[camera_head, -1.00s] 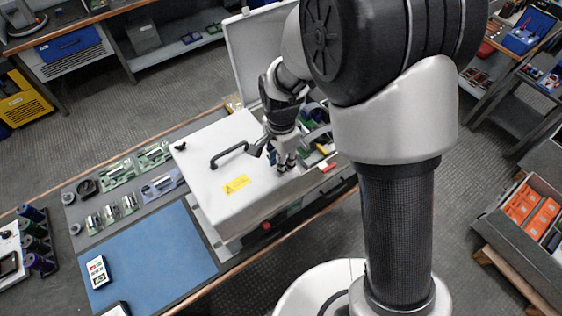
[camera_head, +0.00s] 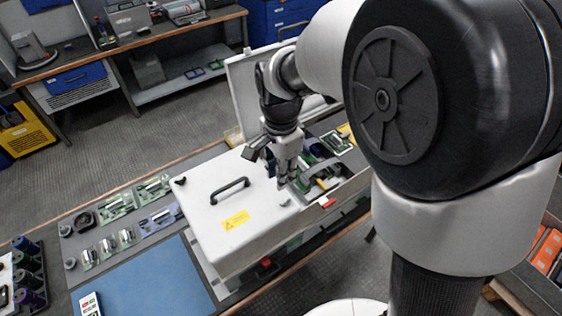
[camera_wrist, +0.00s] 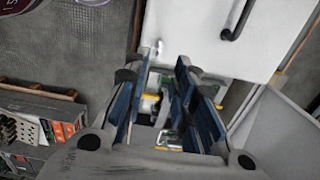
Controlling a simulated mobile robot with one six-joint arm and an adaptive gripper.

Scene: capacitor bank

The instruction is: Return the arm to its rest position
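My gripper (camera_head: 284,184) points down over the right edge of the grey cabinet's cover (camera_head: 228,238), beside the open compartment. In the wrist view, my gripper (camera_wrist: 160,72) shows its blue-padded fingers apart with nothing held between them; parts of the compartment show beyond the gap. My arm rises from the gripper and fills the right side of the head view. The cover has a black handle (camera_head: 230,190) and a yellow label (camera_head: 236,220); the cover's handle also shows in the wrist view (camera_wrist: 238,20).
The cabinet's raised lid (camera_head: 240,85) stands behind the gripper. A blue mat (camera_head: 155,280) and several parts on a grey tray lie left of the cabinet. Orange boxes (camera_head: 545,250) are at the right. Open floor (camera_head: 100,150) lies behind the bench.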

